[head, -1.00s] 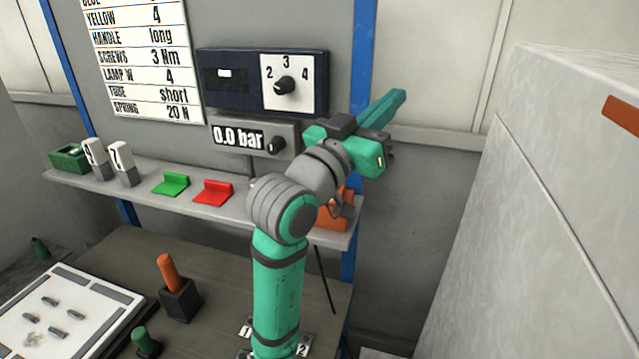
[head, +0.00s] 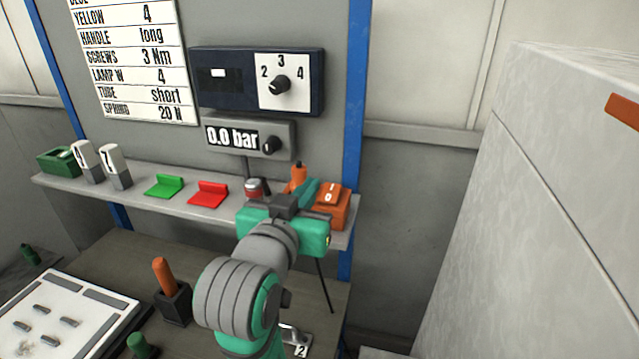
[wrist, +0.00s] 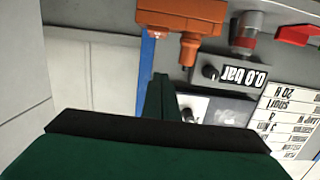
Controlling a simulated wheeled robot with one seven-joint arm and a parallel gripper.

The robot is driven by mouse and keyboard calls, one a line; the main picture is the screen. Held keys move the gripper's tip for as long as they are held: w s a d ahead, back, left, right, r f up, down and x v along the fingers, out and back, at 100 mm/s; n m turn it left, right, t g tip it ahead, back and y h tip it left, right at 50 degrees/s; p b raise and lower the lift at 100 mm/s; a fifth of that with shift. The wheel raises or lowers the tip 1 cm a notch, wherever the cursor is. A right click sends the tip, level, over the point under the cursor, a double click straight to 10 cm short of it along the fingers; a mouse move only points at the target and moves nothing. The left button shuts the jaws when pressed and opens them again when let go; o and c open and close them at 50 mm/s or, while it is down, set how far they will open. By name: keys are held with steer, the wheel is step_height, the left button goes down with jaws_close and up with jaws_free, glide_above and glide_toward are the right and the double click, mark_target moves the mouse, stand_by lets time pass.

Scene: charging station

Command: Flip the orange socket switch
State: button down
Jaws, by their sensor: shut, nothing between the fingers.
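The orange socket switch (head: 332,205) sits at the right end of the grey shelf, with a white face marked I and 0. In the wrist view, its orange housing (wrist: 170,17) is at the top edge and its marked face is not visible. An orange upright piece (head: 299,176) stands beside it to the left; it also shows in the wrist view (wrist: 189,47). My gripper (head: 309,188) is shut and empty, its teal fingers just left of the switch in the head view. I cannot tell whether they touch it. Part of the switch is hidden behind my gripper.
The pressure display box (head: 246,138) and dial panel (head: 257,80) are on the wall above. A blue post (head: 354,110) rises behind the shelf's right end.

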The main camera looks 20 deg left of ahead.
glide_above(325, 192)
steer(key=s, duration=0.1)
steer(key=shift+a+f, duration=0.1)
steer(key=shift+f, duration=0.4)
steer(key=f, duration=0.1)
steer(key=w+f, duration=0.1)
steer(key=f, duration=0.1)
steer(key=shift+f, duration=0.5)
